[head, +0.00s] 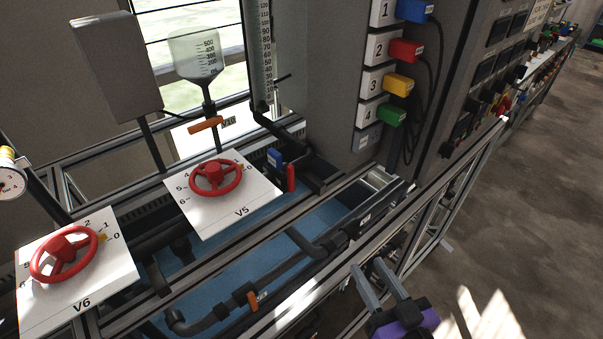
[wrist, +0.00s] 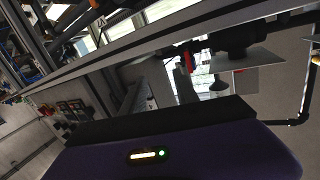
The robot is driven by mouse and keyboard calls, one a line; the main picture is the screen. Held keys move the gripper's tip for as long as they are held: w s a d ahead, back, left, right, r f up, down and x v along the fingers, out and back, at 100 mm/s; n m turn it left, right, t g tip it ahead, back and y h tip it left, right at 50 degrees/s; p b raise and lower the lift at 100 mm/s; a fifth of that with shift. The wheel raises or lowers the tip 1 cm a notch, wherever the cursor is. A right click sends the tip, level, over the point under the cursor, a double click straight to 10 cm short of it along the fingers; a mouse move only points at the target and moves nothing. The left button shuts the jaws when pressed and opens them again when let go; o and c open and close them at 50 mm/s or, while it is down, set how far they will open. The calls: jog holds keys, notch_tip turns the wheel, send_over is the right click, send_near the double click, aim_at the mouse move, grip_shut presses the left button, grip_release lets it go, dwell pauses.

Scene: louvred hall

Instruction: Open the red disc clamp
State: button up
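No part is clearly readable as a red disc clamp. A small upright red handle (head: 291,178) stands beside a blue block (head: 275,158), right of the V5 panel, and may be part of it. A red piece also shows in the wrist view (wrist: 187,61); I cannot tell if it is the same one. Two red handwheels sit on white panels, the V5 wheel (head: 216,177) and the V6 wheel (head: 64,254). My gripper (head: 368,266) is at the lower right of the head view, its two grey fingers apart with nothing seen between them. It is well away from the red handle.
A metal frame rail (head: 310,285) runs between my gripper and the pipework. Dark pipes with an orange handle (head: 252,300) lie over a blue tray (head: 215,312). A grey cabinet with numbered coloured plugs (head: 405,50) stands behind. The floor (head: 540,200) at right is clear.

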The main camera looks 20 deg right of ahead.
jog(key=w+r+n+y, duration=0.2)
jog(key=w+r, duration=0.1)
jog(key=w, duration=0.8)
jog(key=n+y, duration=0.4)
jog(key=y, duration=0.1)
send_near(292, 176)
jog(key=w, duration=0.2)
jog(key=x, duration=0.6)
jog(key=shift+w+a+f, duration=0.1)
jog(key=shift+w+a, duration=0.2)
jog(key=shift+a, duration=0.1)
jog(key=shift+x, duration=0.85)
jog(key=shift+b, duration=0.3)
jog(key=shift+c, duration=0.3)
grip_shut()
